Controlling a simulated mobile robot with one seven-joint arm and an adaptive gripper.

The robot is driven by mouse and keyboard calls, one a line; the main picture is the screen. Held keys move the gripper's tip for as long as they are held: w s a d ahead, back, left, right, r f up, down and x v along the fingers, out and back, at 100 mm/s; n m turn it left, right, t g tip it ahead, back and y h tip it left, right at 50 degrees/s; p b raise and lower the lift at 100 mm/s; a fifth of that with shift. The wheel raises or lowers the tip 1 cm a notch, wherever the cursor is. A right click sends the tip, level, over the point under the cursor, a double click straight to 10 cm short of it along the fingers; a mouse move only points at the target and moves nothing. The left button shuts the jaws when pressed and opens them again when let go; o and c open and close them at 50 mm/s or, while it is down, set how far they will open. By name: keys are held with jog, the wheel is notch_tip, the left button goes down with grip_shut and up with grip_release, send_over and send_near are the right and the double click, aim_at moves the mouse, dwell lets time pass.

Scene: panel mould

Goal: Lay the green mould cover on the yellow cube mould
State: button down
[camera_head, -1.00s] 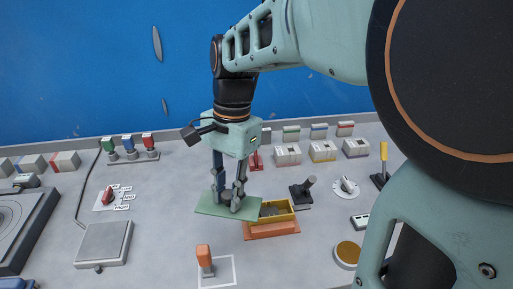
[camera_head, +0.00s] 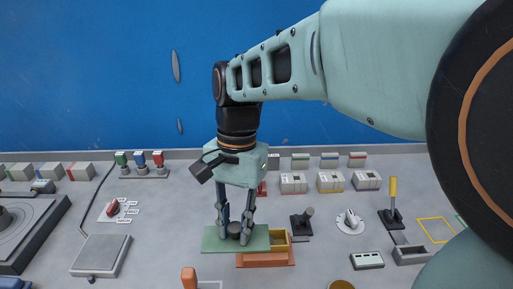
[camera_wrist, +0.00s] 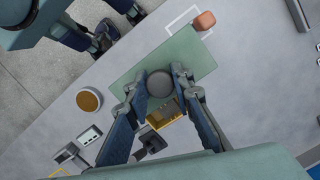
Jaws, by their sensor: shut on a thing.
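The green mould cover (camera_head: 210,239) is a flat plate with a dark round knob (camera_wrist: 160,84). My gripper (camera_head: 234,238) is shut on this knob and holds the plate about level. The yellow cube mould (camera_head: 279,238) stands on an orange-brown base (camera_head: 265,260). The cover's right part overlaps the mould in the head view, hiding its left side; its right part shows open. In the wrist view the cover (camera_wrist: 190,52) hides much of the mould, and a yellow corner (camera_wrist: 168,113) shows beyond the knob. I cannot tell whether the cover touches the mould.
A black lever (camera_head: 301,222) stands just right of the mould, with a white dial (camera_head: 350,221) beyond it. An orange-handled piece (camera_head: 189,277) stands in front, to the left. A grey square plate (camera_head: 101,255) lies left. Several small boxes line the back.

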jog(key=w+d+f, duration=0.2)
jog(key=w+f, duration=0.1)
jog(key=f, duration=0.1)
jog(key=w+d+f, duration=0.2)
jog(key=w+f, duration=0.2)
jog(key=w+d+f, duration=0.2)
jog(key=w+f, duration=0.2)
jog(key=shift+w+d+f+p, duration=0.2)
jog(key=shift+d+f+p, duration=0.2)
jog(key=shift+f+b, duration=0.3)
jog(key=shift+f, duration=0.15)
jog(key=shift+f, duration=0.15)
